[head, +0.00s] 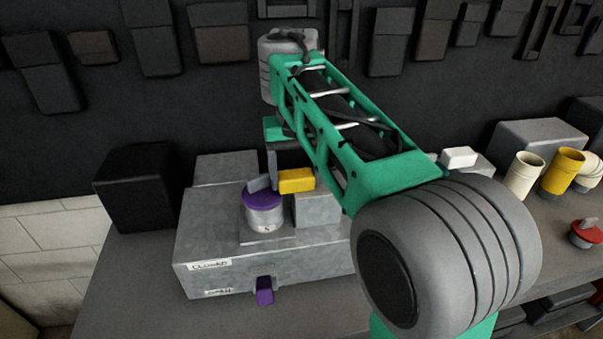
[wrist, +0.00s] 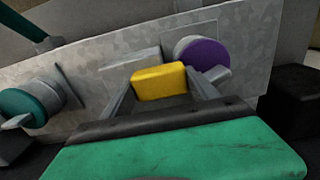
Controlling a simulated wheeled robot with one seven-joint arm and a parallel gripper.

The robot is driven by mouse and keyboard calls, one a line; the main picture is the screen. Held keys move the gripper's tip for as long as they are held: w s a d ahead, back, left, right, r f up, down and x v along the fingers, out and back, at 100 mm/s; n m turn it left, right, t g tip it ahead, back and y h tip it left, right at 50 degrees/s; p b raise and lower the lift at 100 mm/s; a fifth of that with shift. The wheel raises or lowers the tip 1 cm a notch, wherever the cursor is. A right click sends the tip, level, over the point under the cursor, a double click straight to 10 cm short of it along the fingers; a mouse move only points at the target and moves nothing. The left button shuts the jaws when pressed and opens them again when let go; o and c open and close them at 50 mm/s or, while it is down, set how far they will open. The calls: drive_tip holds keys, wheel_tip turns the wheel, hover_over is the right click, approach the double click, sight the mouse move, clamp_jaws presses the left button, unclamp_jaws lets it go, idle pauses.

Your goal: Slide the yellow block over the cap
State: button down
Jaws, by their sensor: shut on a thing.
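The yellow block (head: 296,181) is beside the purple cap (head: 262,199), to its right in the head view, at the top of a grey raised block (head: 318,209). The cap has a grey handle on top and sits on a pale round collar on the grey metal box (head: 198,235). My gripper (wrist: 160,88) is shut on the yellow block, with one finger on each side of it. In the wrist view the yellow block (wrist: 159,80) lies left of the purple cap (wrist: 198,53). I cannot tell whether block and cap touch.
A purple tab (head: 264,290) sticks out of the box's front, near white labels. A black box (head: 138,189) stands to the left. Cream and yellow cups (head: 524,175) and a red-topped knob (head: 586,233) stand right. A teal knob (wrist: 22,106) shows in the wrist view.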

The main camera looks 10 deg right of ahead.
sight(294, 175)
drive_tip(key=shift+a, duration=0.1)
drive_tip(key=c, duration=0.6)
unclamp_jaws()
drive_tip(key=shift+o, duration=0.7)
drive_tip(key=shift+a, duration=0.2)
drive_tip(key=shift+o, duration=1.2)
drive_tip(key=shift+d, duration=0.1)
drive_tip(key=shift+r, duration=0.1)
wheel_tip(294, 175, up, 8)
drive_tip(key=p, duration=0.8)
drive_tip(key=shift+f, duration=0.2)
drive_tip(key=shift+s, duration=0.1)
